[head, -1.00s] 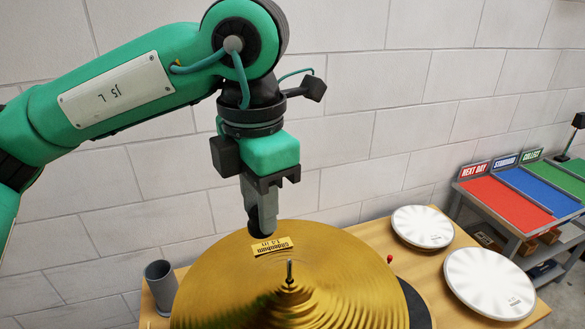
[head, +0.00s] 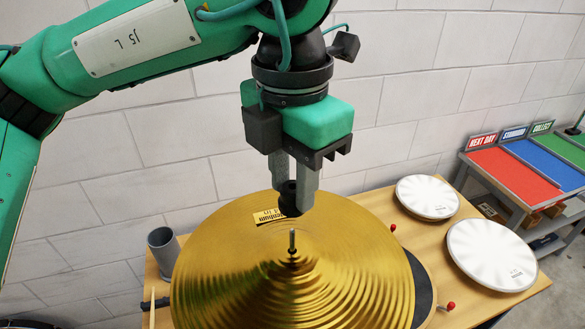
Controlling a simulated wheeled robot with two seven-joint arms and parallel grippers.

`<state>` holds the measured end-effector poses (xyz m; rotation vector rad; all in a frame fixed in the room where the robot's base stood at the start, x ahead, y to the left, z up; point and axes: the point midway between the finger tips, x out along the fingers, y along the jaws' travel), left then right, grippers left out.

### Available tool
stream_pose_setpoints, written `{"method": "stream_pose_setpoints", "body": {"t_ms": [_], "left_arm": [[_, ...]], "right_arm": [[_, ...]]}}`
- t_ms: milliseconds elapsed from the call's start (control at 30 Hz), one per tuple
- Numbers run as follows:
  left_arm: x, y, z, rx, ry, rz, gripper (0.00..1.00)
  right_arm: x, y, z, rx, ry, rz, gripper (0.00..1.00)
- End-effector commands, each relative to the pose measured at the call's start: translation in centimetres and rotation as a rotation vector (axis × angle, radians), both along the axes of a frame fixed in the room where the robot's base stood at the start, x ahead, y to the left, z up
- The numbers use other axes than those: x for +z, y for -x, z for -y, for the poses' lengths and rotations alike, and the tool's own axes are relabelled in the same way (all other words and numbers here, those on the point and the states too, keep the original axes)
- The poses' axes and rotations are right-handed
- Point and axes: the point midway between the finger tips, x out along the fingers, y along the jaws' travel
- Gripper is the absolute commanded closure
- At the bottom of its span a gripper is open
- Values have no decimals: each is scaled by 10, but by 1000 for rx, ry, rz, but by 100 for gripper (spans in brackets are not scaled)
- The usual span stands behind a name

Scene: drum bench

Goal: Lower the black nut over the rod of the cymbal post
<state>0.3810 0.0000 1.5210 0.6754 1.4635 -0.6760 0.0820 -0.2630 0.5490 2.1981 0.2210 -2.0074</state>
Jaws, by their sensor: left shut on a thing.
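The gold cymbal (head: 225,270) lies on its post. The post's thin rod (head: 292,240) stands upright out of the cymbal's middle. My left gripper (head: 291,208) points down, with its fingers shut on the black nut (head: 290,196). In the picture the nut is just above the rod's tip, with a gap between them. How far the nut is behind or in front of the rod is hard to tell. My right gripper does not show.
The wooden bench (head: 420,232) carries two white round pads (head: 428,196) (head: 490,255) at the right and a grey cup (head: 163,247) at the left. Red-tipped pegs (head: 450,306) stand near the cymbal. A stand with coloured panels (head: 510,176) is at the far right.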

Motion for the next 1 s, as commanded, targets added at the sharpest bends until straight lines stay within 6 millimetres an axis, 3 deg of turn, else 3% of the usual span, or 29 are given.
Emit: {"method": "stream_pose_setpoints", "body": {"t_ms": [567,1000], "left_arm": [[-30,0,0,-1,0,0,92],[-52,0,0,0,0,0,92]], "right_arm": [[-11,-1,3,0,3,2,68],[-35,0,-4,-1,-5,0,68]]}}
